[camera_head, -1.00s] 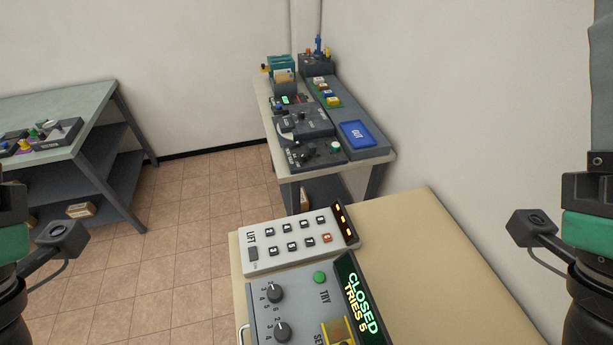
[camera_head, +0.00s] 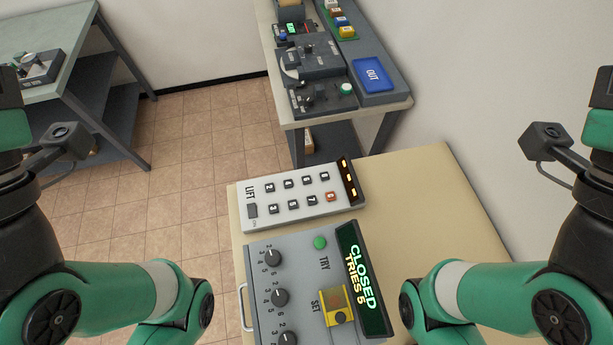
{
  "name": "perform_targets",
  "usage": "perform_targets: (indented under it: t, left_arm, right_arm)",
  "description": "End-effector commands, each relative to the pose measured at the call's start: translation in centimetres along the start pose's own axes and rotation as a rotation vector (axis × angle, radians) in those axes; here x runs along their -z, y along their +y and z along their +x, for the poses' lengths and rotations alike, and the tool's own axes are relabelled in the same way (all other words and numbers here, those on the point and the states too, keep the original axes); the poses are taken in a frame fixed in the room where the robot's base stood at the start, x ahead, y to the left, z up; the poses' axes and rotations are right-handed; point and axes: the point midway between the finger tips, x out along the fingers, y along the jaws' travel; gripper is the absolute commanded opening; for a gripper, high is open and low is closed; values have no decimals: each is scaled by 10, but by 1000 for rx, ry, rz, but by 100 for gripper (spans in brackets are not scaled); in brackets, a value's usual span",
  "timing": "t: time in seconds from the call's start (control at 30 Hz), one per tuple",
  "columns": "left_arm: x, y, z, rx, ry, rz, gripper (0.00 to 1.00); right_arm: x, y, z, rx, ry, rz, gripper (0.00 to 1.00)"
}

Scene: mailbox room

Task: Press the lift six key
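The lift panel (camera_head: 240,217) is a light grey box lying on a cream tabletop, marked LIFT. It has two rows of small dark keys, such as this key in the upper row (camera_head: 306,179), and one orange key (camera_head: 331,196). The digits are too small for me to tell surely which key is six. A dark strip with several lit amber marks (camera_head: 347,181) runs along its right end. My arms show at the left and right edges, apart from the panel. The fingers of both grippers are out of the picture.
A grey dial box (camera_head: 305,255) with a green button (camera_head: 320,242) and a CLOSED, TRIES 5 display (camera_head: 357,275) stands just in front of the panel. The cream tabletop (camera_head: 420,205) is bare to the right. A bench with devices (camera_head: 385,105) stands behind; another table (camera_head: 50,30) is far left.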

Motion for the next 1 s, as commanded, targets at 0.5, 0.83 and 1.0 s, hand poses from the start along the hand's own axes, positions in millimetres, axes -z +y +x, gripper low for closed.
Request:
perform_targets:
  t: [0.5, 0.83, 1.0]
  left_arm:
    - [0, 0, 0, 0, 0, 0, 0]
    - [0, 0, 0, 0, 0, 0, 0]
    - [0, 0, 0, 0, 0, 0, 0]
  right_arm:
    - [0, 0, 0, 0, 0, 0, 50]
    - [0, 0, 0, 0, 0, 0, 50]
    - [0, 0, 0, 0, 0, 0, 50]
